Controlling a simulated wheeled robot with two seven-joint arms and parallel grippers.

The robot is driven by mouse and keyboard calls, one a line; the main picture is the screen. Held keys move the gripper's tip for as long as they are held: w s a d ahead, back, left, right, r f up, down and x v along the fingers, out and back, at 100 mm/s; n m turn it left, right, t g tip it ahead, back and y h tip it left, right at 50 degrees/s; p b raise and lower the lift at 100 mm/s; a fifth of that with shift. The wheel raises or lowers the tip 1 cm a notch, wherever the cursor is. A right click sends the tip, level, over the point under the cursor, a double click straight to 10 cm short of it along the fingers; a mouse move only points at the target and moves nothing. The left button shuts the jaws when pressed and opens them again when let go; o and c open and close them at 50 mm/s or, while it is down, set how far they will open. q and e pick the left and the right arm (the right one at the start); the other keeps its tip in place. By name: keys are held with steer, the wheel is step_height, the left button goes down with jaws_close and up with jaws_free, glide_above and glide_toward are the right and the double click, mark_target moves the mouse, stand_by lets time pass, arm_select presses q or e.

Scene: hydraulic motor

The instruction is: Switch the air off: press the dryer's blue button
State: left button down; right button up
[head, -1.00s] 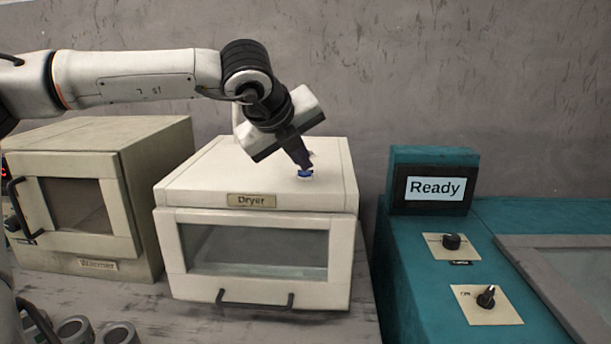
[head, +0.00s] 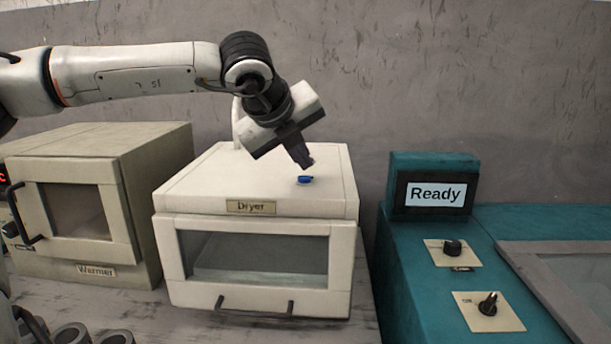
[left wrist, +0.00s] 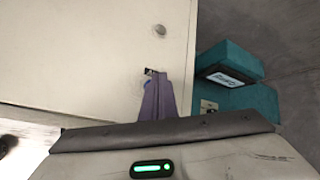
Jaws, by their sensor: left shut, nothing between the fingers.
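The dryer (head: 190,187) is a cream box with a label and a glass-fronted door, in the middle of the head view. Its blue button (head: 305,180) sits on top, toward the right. My left gripper (head: 305,164) is shut and empty, its tips a little above the button with a small gap showing. My right gripper is not clearly in view.
The warmer (head: 95,260) stands left of the dryer. A teal machine (head: 410,270) with a "Ready" screen (head: 436,194) and two black knobs stands to the right. Several grey ring-shaped parts (head: 72,335) lie at the front left. A wall is behind.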

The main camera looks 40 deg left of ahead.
arm_select(q)
steer(key=shift+r+p, duration=0.7)
steer(key=shift+r, duration=1.85)
